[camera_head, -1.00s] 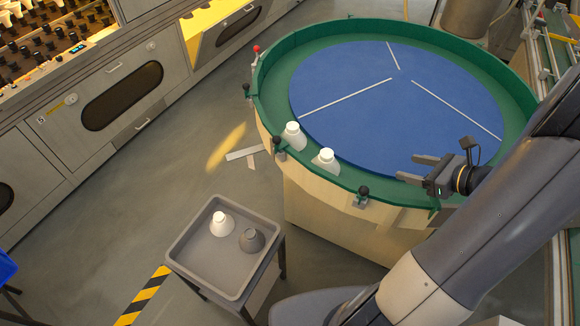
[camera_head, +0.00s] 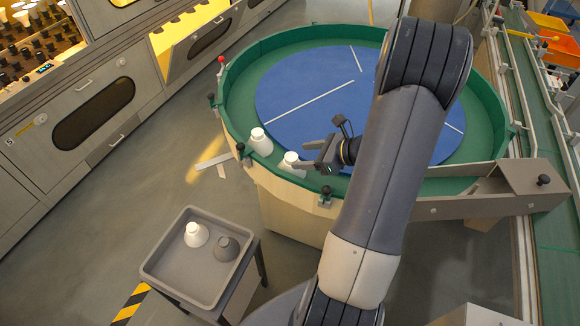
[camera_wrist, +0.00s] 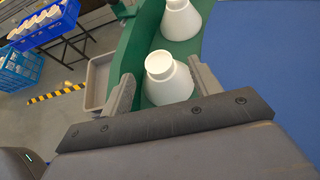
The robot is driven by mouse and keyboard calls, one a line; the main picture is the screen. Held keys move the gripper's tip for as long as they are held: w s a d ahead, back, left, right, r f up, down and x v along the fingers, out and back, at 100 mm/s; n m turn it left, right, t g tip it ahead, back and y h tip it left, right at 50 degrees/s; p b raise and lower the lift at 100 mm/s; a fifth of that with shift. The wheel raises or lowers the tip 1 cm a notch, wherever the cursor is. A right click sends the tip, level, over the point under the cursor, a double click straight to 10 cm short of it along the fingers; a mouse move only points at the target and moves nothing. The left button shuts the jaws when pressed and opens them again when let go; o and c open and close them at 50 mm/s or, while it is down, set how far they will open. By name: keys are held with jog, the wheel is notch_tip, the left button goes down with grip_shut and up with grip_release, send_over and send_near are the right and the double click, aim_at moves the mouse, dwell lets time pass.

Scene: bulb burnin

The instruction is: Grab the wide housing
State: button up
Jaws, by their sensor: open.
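Two white flared housings stand on the green rim channel of the round blue turntable. The nearer housing (camera_head: 290,159) is by my gripper (camera_head: 303,156); the other housing (camera_head: 261,141) stands to its left. I cannot tell surely from their shapes which is the wide one. In the wrist view my gripper (camera_wrist: 161,70) is open, with a finger on each side of the nearer housing (camera_wrist: 168,82). The right finger is very close to it; I cannot tell whether it touches. The other housing (camera_wrist: 181,20) is just beyond.
The turntable's green wall (camera_head: 230,75) has black-knobbed clamps. A conveyor (camera_head: 535,100) runs at the right. Blue crates (camera_wrist: 45,22) show in the wrist view.

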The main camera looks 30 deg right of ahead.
aim_at(293, 157)
jog(key=x, duration=0.5)
jog(key=shift+a, duration=0.1)
jog(key=c, duration=1.1)
